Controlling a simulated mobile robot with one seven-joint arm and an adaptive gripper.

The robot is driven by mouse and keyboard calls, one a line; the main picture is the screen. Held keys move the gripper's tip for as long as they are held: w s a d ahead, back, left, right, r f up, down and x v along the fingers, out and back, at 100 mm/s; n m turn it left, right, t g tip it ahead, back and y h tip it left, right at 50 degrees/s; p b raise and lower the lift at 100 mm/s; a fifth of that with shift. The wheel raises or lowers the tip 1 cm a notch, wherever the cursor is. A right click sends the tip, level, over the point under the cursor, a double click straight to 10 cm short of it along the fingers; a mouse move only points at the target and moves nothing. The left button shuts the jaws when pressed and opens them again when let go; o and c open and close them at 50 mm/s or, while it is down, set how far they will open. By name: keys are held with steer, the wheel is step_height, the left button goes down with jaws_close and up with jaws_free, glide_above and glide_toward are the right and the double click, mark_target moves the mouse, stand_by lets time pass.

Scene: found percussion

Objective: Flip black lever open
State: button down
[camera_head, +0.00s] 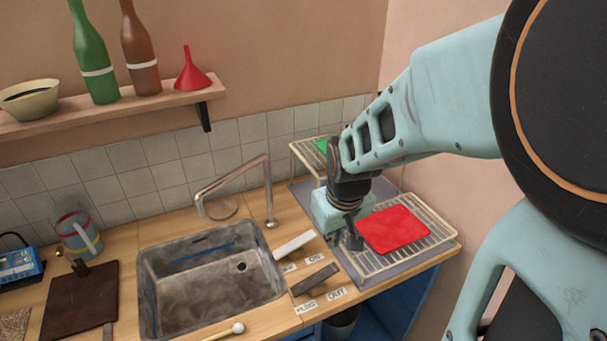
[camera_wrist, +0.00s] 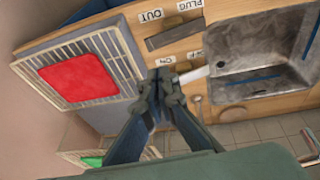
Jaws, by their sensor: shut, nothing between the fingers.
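The black lever (camera_head: 315,279) is a dark bar on the counter to the right of the sink, between the labels PLUG and OUT. It also shows in the wrist view (camera_wrist: 174,35), lying across the counter, clear of my fingers. My gripper (camera_head: 353,241) is shut and empty, pointing down above the near-left part of the drying rack, to the right of and behind the black lever. In the wrist view the closed fingertips (camera_wrist: 161,80) appear close to the ON label and the end of the white lever; I cannot tell their height.
A white lever (camera_head: 294,244) with OFF and ON labels lies just behind the black one. The sink (camera_head: 160,290) is to the left, with a faucet (camera_head: 270,200) behind it. The wire drying rack (camera_head: 440,229) holds a red board (camera_head: 396,229). A white-headed beater (camera_head: 237,328) lies in front.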

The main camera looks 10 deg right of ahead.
mark_target(331, 268)
steer(key=b+x, duration=0.3)
steer(key=x, duration=0.1)
steer(key=b+x, duration=0.3)
steer(key=x, duration=0.1)
steer(key=b+x, duration=0.3)
steer(key=x, duration=0.2)
steer(key=shift+s+d, duration=0.3)
steer(key=shift+s, duration=0.05)
steer(key=shift+d+f+b, duration=0.2)
steer(key=shift+f+b, duration=0.3)
steer(key=shift+w+p, duration=0.2)
steer(key=shift+p, duration=0.2)
steer(key=shift+s+d+y, duration=0.15)
steer(key=shift+y, duration=0.15)
